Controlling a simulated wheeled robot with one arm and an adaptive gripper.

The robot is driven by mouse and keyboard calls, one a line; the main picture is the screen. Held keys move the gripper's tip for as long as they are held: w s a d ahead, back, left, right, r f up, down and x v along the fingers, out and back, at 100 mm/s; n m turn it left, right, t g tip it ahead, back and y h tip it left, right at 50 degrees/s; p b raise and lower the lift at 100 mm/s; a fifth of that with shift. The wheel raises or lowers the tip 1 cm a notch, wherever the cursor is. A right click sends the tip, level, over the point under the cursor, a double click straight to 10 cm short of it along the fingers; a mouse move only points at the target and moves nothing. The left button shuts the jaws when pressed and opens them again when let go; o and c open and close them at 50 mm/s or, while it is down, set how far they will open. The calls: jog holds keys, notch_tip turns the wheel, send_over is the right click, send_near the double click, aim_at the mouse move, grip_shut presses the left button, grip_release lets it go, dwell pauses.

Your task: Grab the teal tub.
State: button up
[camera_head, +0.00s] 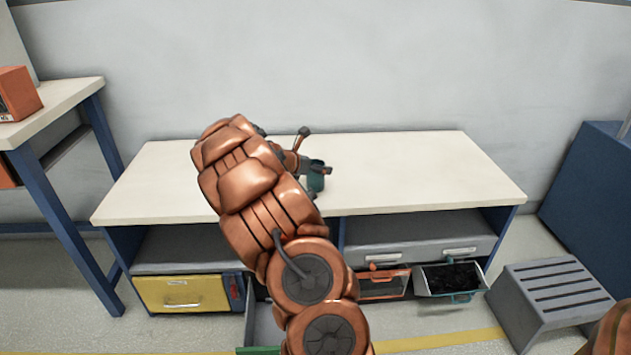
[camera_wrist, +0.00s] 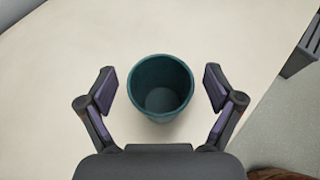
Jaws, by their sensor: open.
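The teal tub (camera_head: 317,178) stands upright on the pale worktop, partly hidden behind my gripper (camera_head: 315,152) in the head view. In the wrist view the tub (camera_wrist: 160,86) is seen from above, round and empty inside. My gripper (camera_wrist: 160,88) is open, with one finger on the left of the tub and one on the right. A gap of pale worktop shows between each finger and the tub wall. I cannot tell how far the fingertips are above the worktop.
The worktop (camera_head: 420,175) is otherwise clear. Below it are a yellow drawer (camera_head: 184,292) and an open bin (camera_head: 452,281) with dark contents. A grey slatted step (camera_head: 555,290) stands at right. Another table (camera_head: 50,108) with an orange box (camera_head: 17,93) stands at left.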

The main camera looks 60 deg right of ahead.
jog(key=shift+c, duration=0.2)
jog(key=c, duration=1.2)
jog(key=shift+r, duration=0.15)
